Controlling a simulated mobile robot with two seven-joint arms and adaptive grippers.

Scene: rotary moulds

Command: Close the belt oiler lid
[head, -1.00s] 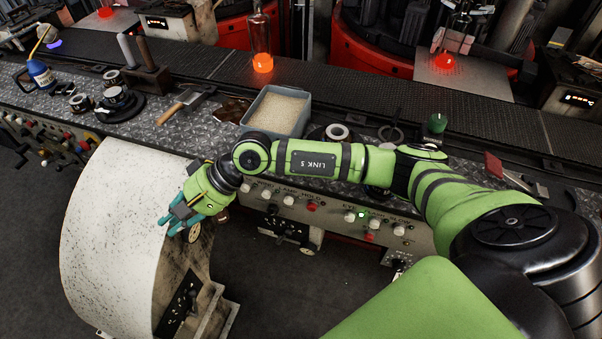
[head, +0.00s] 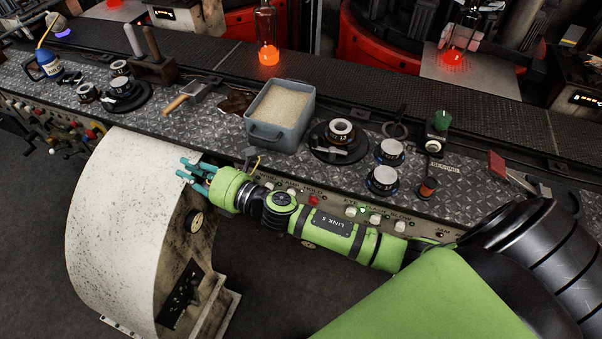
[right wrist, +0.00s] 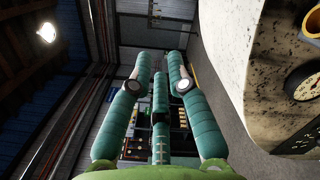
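A pale speckled surface (right wrist: 235,75) also fills the right of the right wrist view. My right gripper (head: 188,172) is at the cover's upper right edge, its teal fingers spread and nothing between them. Whether they touch the cover cannot be told. The same fingers show apart and empty in the right wrist view (right wrist: 158,70). My left gripper is not in view.
A round gauge (head: 196,222) sits on the cover's right side. A grey tub of sand-like grains (head: 275,135), a wooden-handled tool (head: 177,103) and several round metal pieces stand on the bench. Knobs line its front panel (head: 345,205). The dark floor below is clear.

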